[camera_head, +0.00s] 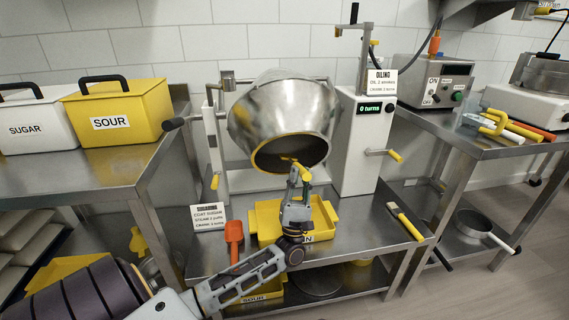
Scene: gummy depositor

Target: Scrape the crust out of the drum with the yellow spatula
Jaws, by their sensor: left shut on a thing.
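The steel drum (280,112) is tilted with its yellow-rimmed mouth facing down toward me. Its inside (290,151) is dark brown; I cannot make out separate crust. My left gripper (300,190) is just below the mouth, above the yellow tray (266,221). It is shut on the yellow spatula (305,173), whose tip reaches up to the drum's opening. Whether the tip touches the inside wall cannot be told. The gripper hides part of the tray. My right gripper is not in view.
An orange scoop (234,238) lies left of the tray, and a yellow-handled brush-like tool (405,221) lies right. A crank handle (385,154) juts from the white housing (357,165). SUGAR (28,130) and yellow SOUR (118,122) bins stand on the left table.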

